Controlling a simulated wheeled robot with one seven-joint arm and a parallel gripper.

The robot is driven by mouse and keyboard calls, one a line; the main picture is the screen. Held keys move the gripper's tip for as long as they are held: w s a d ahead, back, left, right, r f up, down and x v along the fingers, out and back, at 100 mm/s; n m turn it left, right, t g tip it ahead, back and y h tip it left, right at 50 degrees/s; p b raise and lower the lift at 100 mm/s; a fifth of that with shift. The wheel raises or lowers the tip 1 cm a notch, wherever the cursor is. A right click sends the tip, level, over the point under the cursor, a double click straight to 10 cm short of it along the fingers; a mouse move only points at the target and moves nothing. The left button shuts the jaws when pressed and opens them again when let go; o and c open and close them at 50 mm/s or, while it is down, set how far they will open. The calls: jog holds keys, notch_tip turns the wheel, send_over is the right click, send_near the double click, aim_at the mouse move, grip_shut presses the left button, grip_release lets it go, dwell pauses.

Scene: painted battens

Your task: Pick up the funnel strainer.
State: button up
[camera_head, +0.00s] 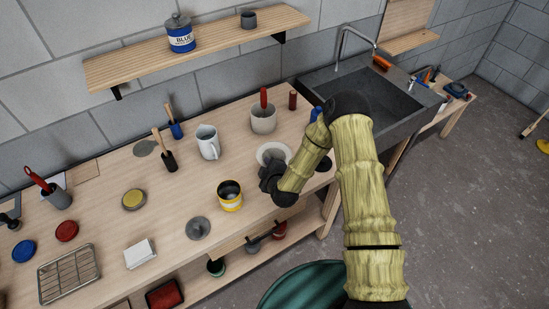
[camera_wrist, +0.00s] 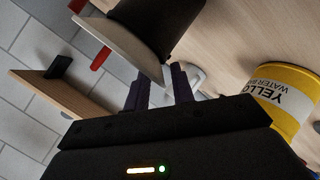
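The funnel strainer, as I take it, has a wide pale rim (camera_wrist: 119,46) and a dark body in the wrist view. In the head view its round pale top (camera_head: 266,151) shows just behind my gripper (camera_head: 268,179). In the wrist view my gripper (camera_wrist: 159,88) has its two dark fingers apart, with the lower edge of the rim between them. A gap shows between the fingers; contact with the rim cannot be made out. The strainer's lower end is out of the wrist view, and my gripper and arm cover the nearby bench in the head view.
A yellow can (camera_head: 230,199) stands close left of my gripper; it also shows in the wrist view (camera_wrist: 283,106). A pale pot (camera_head: 263,121) with a red-handled tool and a white mug (camera_head: 208,143) stand behind. A grey cone-like piece (camera_head: 198,229) lies near the front edge.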

grip_shut()
jog(key=shift+r, duration=0.1)
jog(key=shift+r+b, duration=1.95)
jog(key=shift+r, duration=2.95)
